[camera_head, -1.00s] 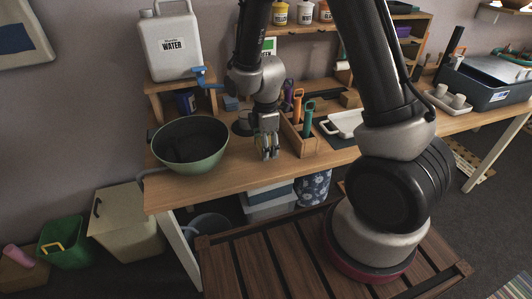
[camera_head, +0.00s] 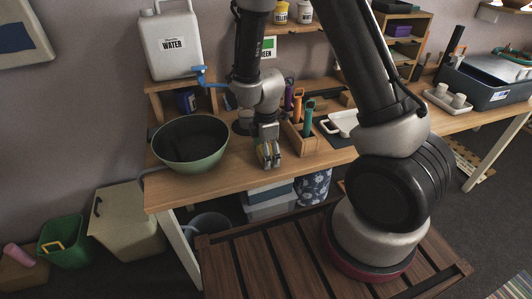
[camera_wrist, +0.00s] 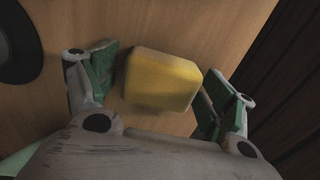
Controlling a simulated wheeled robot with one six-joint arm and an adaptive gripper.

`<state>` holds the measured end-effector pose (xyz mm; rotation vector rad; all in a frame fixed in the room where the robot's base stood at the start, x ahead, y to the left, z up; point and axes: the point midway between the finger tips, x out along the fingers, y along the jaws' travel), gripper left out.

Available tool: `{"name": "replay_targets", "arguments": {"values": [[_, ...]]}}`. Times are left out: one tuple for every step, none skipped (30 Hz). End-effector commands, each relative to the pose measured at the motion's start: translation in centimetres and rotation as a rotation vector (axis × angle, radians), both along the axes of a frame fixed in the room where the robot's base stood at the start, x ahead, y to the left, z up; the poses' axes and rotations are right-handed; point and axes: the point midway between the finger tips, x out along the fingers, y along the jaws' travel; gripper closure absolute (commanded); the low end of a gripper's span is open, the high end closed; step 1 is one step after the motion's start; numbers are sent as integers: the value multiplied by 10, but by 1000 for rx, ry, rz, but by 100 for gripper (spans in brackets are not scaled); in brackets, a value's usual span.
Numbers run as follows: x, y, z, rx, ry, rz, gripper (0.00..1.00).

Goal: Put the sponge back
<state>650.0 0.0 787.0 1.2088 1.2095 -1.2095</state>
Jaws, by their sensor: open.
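A yellow, block-shaped sponge (camera_wrist: 160,82) lies on the wooden worktop (camera_wrist: 215,25) in the wrist view. My gripper (camera_wrist: 160,88) is open, with one green-padded finger on each side of the sponge. Gaps show between the fingers and the sponge, so it is not clamped. In the head view my gripper (camera_head: 268,158) points down at the worktop, right of the green bowl (camera_head: 190,165). The gripper largely hides the sponge in that view.
A wooden holder (camera_head: 302,145) with upright coloured-handled tools stands close on the gripper's right. A white water container (camera_head: 172,45) stands on a shelf behind the bowl. The worktop's front edge is near the gripper.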

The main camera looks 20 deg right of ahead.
Motion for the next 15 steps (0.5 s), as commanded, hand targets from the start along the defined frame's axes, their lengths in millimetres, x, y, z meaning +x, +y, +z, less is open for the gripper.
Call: {"name": "replay_targets", "arguments": {"values": [[0, 0, 0, 0, 0, 0, 17], [0, 0, 1, 0, 0, 0, 17], [0, 0, 3, 1, -1, 0, 17], [1, 0, 5, 1, -2, 0, 17], [1, 0, 8, 1, -3, 0, 17], [1, 0, 13, 1, -4, 0, 17], [1, 1, 19, 2, -4, 0, 17], [2, 1, 24, 2, -5, 0, 17], [1, 1, 33, 2, -6, 0, 17], [2, 1, 40, 3, -6, 0, 17], [2, 1, 47, 3, -7, 0, 17], [2, 1, 57, 2, -6, 0, 17], [1, 1, 64, 3, -7, 0, 17], [1, 1, 71, 2, -6, 0, 17], [1, 1, 80, 2, -5, 0, 17]]}}
